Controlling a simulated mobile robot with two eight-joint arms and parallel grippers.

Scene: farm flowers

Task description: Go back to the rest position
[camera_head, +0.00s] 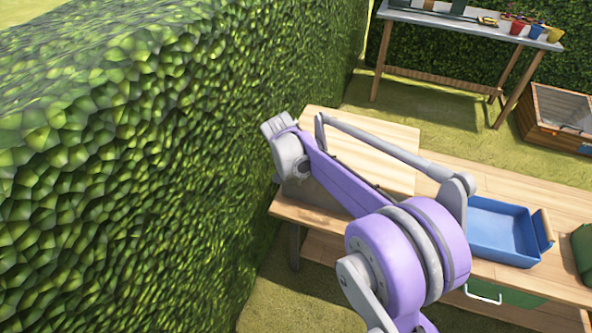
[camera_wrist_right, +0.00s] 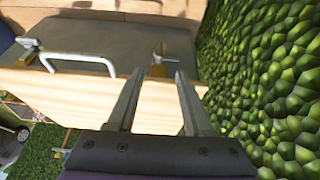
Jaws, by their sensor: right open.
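My right gripper (camera_wrist_right: 159,74) shows in the right wrist view with its two grey fingers apart and nothing between them. Beyond the fingers is a light wooden edge (camera_wrist_right: 85,90) of a bench or cabinet with a white handle (camera_wrist_right: 80,60). In the head view a purple and grey arm (camera_head: 410,255) of mine reaches up and left over a wooden bench (camera_head: 500,185), its wrist end close to the hedge. The fingers are not visible there. My left gripper is in neither view.
A tall green hedge (camera_head: 130,170) fills the left; it also shows in the wrist view (camera_wrist_right: 270,80). A blue tray (camera_head: 500,235) stands on the bench. A table (camera_head: 470,22) with small pots and a wooden cold frame (camera_head: 560,115) stand behind, with open grass between.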

